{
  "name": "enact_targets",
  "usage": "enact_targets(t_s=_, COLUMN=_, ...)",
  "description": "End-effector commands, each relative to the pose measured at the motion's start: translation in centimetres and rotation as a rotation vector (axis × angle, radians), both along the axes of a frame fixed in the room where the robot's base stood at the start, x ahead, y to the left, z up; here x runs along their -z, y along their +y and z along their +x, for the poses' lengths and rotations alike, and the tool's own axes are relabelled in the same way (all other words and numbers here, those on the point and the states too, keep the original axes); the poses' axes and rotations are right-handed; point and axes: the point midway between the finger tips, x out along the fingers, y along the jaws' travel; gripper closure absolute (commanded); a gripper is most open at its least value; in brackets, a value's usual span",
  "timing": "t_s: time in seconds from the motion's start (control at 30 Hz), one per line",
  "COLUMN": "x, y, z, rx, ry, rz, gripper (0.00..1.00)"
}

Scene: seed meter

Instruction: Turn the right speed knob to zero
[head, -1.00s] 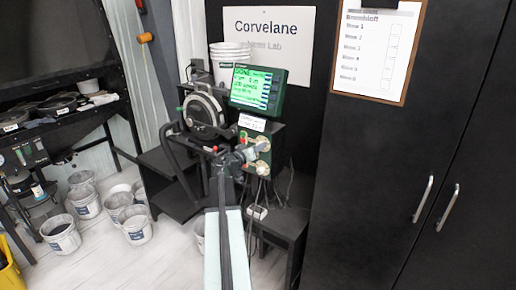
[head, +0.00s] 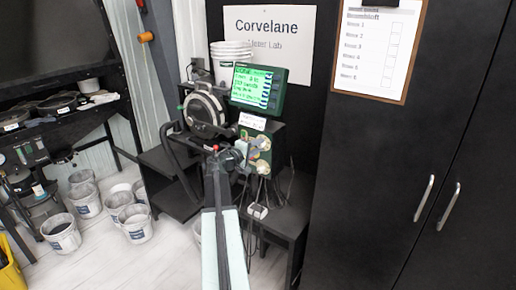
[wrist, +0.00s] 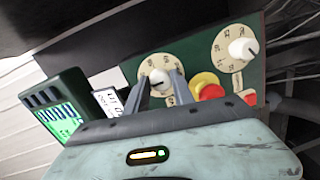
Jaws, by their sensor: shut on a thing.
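Two pale knobs on round numbered dials sit on a green panel. In the wrist view, one knob (wrist: 159,82) is nearer the screen and the other knob (wrist: 243,48) is farther right. In the head view their dials show one above the other, the upper dial (head: 264,142) and the lower dial (head: 262,167). My gripper (wrist: 160,77) is shut on the knob nearer the screen, with one finger on each side of it. In the head view my gripper (head: 246,150) hides part of the panel. I cannot read where the held knob points.
A red stop button (wrist: 211,91) with a yellow collar sits close beside my fingers. The green screen (head: 257,88) is above the panel. White buckets (head: 62,232) stand on the floor at left.

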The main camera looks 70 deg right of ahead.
Motion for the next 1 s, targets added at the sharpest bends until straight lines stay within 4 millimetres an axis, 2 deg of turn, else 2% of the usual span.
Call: enact_targets(t_s=1.0, x=0.47, y=0.04, z=0.24, rx=-0.002, ry=0.929, rz=0.247, gripper=1.00)
